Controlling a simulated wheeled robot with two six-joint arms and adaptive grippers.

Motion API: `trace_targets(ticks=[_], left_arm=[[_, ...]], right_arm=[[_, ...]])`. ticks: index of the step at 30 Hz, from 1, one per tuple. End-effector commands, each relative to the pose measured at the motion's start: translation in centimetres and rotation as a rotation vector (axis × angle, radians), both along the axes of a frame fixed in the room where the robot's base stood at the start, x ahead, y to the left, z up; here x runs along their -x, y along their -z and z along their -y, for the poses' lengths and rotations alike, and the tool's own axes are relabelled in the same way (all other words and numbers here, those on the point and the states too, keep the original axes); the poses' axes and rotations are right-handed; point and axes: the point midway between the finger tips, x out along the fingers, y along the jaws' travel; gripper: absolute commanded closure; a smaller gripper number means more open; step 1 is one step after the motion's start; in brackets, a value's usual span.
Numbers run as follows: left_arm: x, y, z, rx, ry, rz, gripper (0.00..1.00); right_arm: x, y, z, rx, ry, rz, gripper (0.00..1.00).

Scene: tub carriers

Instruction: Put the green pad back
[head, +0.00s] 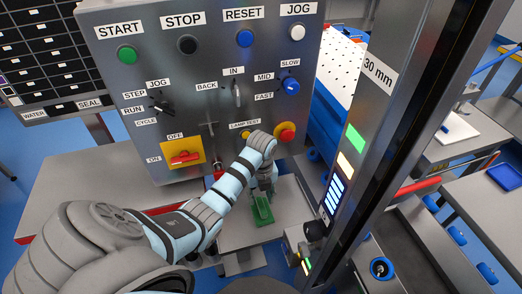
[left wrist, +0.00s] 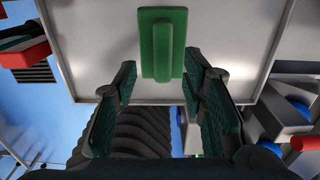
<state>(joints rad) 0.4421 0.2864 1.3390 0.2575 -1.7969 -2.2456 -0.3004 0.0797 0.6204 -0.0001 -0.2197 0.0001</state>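The green pad (head: 264,218) is a flat green plate with a raised bar handle along its middle. It lies on a small grey surface (head: 236,228) below the control panel. In the left wrist view the pad (left wrist: 148,50) shows at the top middle, with nothing on it. My left gripper (head: 264,190) points down over the pad's far end in the head view. In the left wrist view its two fingers (left wrist: 160,74) are spread apart with nothing between them, and the pad's handle lies just beyond their tips. My right gripper is not in view.
The control panel (head: 215,55) with buttons and knobs stands behind my left arm. A red stop button (head: 285,132) is close to my left wrist. A dark post (head: 385,130) with lit indicators rises at right. A grey table (head: 85,185) stands at left.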

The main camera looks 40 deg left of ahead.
Motion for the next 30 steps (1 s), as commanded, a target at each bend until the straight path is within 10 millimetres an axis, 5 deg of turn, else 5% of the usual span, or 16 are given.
trace_targets(ticks=[3, 9, 26, 30], left_arm=[[-0.1, -3.4, 0.0, 0.000, 0.001, 0.004, 0.62], [-0.1, -6.2, 0.0, 0.001, 0.001, 0.001, 0.62], [0.1, -6.1, 0.1, -0.001, -0.013, 0.001, 0.62], [2.5, -3.6, 1.2, -0.022, -0.236, 0.034, 0.62]], right_arm=[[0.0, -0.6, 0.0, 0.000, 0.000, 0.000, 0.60], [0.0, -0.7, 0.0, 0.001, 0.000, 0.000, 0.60], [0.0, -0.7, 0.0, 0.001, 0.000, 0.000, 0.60], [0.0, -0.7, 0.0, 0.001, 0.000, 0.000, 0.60]])
